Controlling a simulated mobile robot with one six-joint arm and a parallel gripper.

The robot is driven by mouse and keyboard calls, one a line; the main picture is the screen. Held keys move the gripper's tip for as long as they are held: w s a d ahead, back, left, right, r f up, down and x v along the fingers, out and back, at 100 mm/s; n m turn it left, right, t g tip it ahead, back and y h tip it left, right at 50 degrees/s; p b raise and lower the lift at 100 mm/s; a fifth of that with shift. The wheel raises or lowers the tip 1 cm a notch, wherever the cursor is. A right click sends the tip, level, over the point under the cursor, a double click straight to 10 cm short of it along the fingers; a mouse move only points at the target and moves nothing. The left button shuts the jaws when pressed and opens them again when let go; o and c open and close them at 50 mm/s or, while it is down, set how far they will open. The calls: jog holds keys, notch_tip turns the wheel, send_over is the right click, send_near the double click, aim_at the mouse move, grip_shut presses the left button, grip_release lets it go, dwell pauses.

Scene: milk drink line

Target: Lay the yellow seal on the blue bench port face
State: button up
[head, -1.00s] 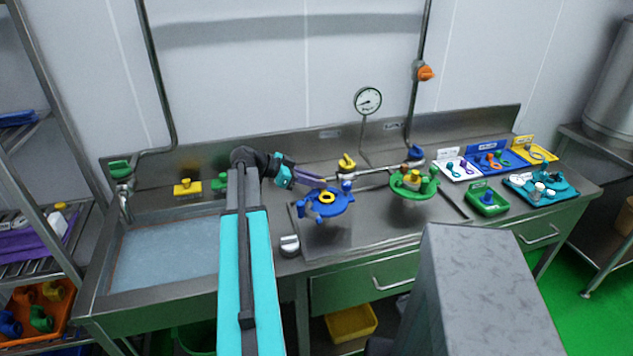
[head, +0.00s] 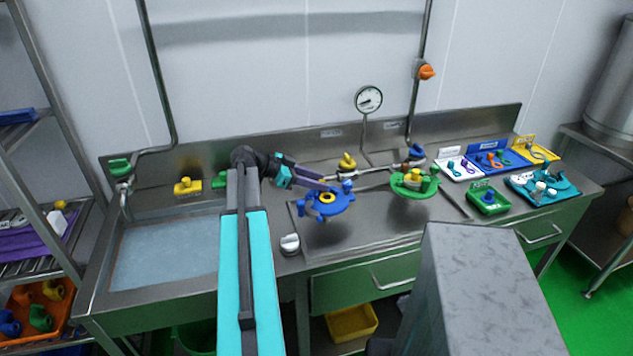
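The blue bench port (head: 338,208) stands over the bench, its round face tipped toward me. A yellow ring, which looks like the yellow seal (head: 327,197), lies on the middle of that face and appears flat. My gripper (head: 329,184), with purple fingers, is just above and behind the ring and looks apart from it. The fingers are small and seen from the side, so their opening does not show. No thing can be made out between them.
A green port (head: 413,186) stands to the right, with pipework behind. Seal trays in white (head: 459,176), blue (head: 513,165) and yellow (head: 545,160) sit at the back right. A green tray (head: 489,207) is nearer. A sink (head: 165,256) is at left.

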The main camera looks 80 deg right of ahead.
jog(key=b+v, duration=0.3)
jog(key=v, duration=1)
jog(key=shift+w+r, duration=0.2)
jog(key=shift+w, duration=0.1)
jog(key=shift+a, duration=0.1)
dwell(0.4)
